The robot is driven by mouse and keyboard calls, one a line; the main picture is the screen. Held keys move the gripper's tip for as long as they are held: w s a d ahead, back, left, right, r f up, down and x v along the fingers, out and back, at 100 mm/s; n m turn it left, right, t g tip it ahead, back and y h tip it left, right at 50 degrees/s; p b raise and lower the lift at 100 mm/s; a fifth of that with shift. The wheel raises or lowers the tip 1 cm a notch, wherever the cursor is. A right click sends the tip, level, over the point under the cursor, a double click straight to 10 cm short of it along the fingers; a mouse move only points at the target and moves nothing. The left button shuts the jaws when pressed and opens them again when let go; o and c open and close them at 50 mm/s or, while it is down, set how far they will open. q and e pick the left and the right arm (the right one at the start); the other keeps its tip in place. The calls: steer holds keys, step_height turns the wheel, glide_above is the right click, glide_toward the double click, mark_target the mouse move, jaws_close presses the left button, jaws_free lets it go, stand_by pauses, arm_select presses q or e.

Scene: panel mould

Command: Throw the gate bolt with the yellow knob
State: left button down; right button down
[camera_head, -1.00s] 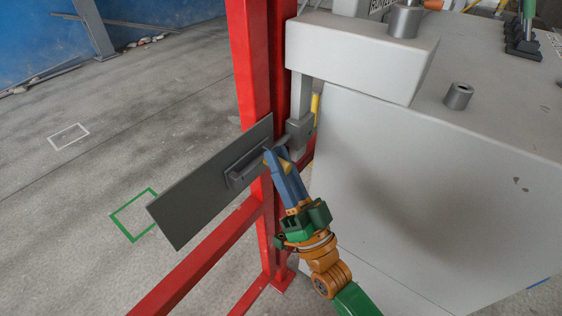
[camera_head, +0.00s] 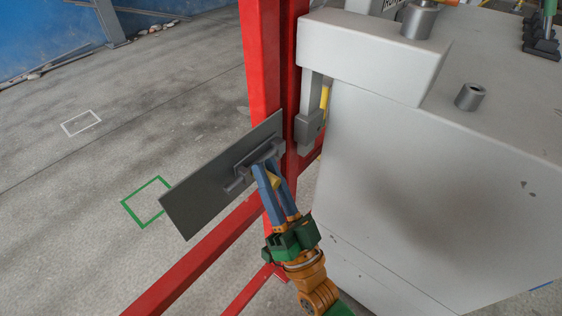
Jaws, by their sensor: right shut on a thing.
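The gate bolt is mounted on a dark grey plate (camera_head: 202,201) beside the red post. Its grey housing and rod (camera_head: 237,185) lie on the plate, partly covered by my fingers. The grey catch block (camera_head: 309,127) is right of the plate, with red post showing between plate and block. My right gripper (camera_head: 266,168) reaches up from below, its blue fingers at the bolt. It is shut on the yellow knob (camera_head: 273,181), of which only a small part shows between the fingers. My left gripper is not in view.
The red post (camera_head: 259,60) and a red rail (camera_head: 205,252) frame the bolt. A large light grey cabinet (camera_head: 420,190) stands close on the right of my right arm. Open concrete floor with a green outline (camera_head: 130,214) and a white outline lies left.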

steer(key=c, duration=1.1)
jaws_free()
steer(key=o, duration=0.4)
steer(key=shift+s+a, duration=0.1)
steer(key=shift+a, duration=0.1)
steer(key=shift+s+f, duration=0.1)
steer(key=shift+f, duration=0.05)
steer(key=b+v, duration=0.1)
steer(key=v, duration=0.5)
steer(key=shift+s+d+f+b, duration=0.2)
steer(key=shift+s+d+b, duration=0.05)
steer(key=shift+s+b, duration=0.1)
